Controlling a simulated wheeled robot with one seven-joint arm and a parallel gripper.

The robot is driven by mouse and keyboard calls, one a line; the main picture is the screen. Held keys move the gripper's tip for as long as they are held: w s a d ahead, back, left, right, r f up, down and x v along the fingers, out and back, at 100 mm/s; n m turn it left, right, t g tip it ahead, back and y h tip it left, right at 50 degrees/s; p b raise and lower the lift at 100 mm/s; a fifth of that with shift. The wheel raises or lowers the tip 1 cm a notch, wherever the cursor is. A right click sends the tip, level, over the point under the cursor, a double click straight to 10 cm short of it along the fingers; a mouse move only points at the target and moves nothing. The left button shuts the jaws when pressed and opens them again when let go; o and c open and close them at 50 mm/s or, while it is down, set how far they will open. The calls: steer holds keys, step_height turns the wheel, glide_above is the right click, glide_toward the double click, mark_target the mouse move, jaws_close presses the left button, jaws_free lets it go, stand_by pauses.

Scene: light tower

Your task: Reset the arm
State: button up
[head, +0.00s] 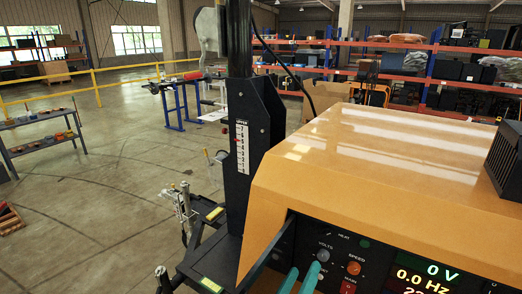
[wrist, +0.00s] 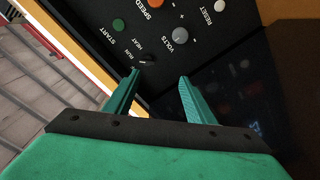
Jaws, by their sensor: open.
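My gripper (head: 299,272) is open, with two teal fingers at the bottom of the head view, in front of the dark control panel (head: 382,262) of an orange machine. In the wrist view my gripper (wrist: 160,76) has nothing between its fingers. The grey VOLTS knob (wrist: 180,36) lies just beyond the right fingertip; it also shows in the head view (head: 323,255). A small RUN/HEAT switch (wrist: 148,58) is close by the left fingertip. I cannot tell whether either finger touches the panel. Most of my arm is out of view.
The orange housing (head: 400,145) fills the right side. A black mast (head: 238,120) with a scale stands left of it. Open floor lies left.

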steer(key=s+a+f+n+y, duration=0.1)
steer(key=s+a+f+y, duration=0.3)
steer(key=s+f, duration=0.4)
steer(key=s+a+f+n+y, duration=0.1)
steer(key=s+a+f+y, duration=0.2)
steer(key=s+a+f, duration=0.5)
steer(key=s+f+m+y, duration=0.1)
steer(key=s+f+m, duration=0.1)
steer(key=s, duration=0.8)
steer(key=s+f+m+y, duration=0.1)
steer(key=s+m, duration=0.1)
steer(key=s, duration=0.7)
steer(key=shift+s+d+f+m, duration=0.25)
steer(key=shift+s+f+m, duration=0.1)
steer(key=shift+m, duration=0.05)
steer(key=shift+c, duration=0.6)
